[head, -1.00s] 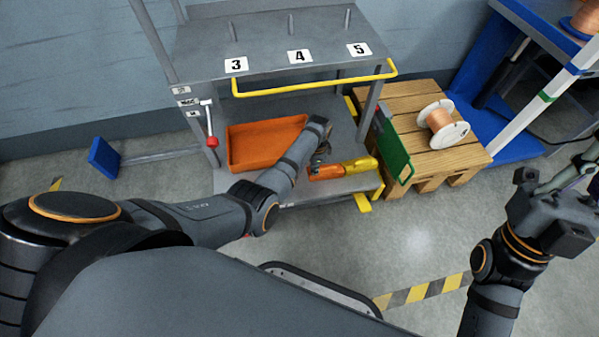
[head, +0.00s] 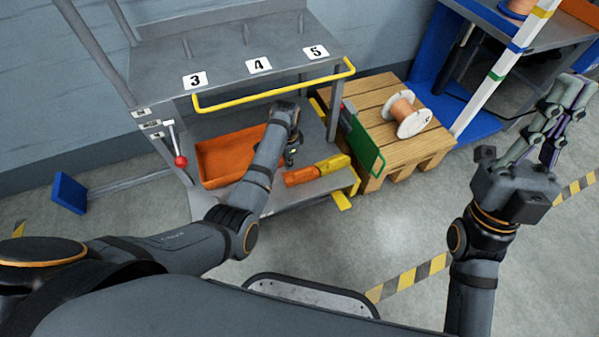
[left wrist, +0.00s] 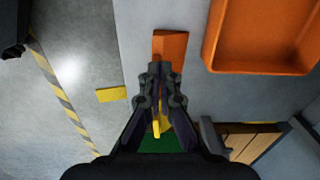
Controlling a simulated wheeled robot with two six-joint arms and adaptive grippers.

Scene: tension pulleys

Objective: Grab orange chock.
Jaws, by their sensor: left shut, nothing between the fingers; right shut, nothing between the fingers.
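The orange chock (head: 300,177) lies on the cart's lower shelf, with a yellow chock (head: 333,163) beside it on the right. My left gripper (head: 291,157) points down just above and behind the orange chock, and it looks shut and empty. In the left wrist view the orange chock (left wrist: 171,45) is just beyond the shut fingertips (left wrist: 160,70). The fingers partly hide the yellow chock (left wrist: 158,126) there. My right gripper (head: 572,100) is raised at the right, far from the chocks, shut and empty.
An orange bin (head: 213,164) stands left of the chocks on the lower shelf. The cart's yellow bar (head: 275,92) and upper shelf (head: 225,50) are above. A wooden pallet (head: 392,150) with a wire spool (head: 406,115) and a green panel (head: 367,145) stand right.

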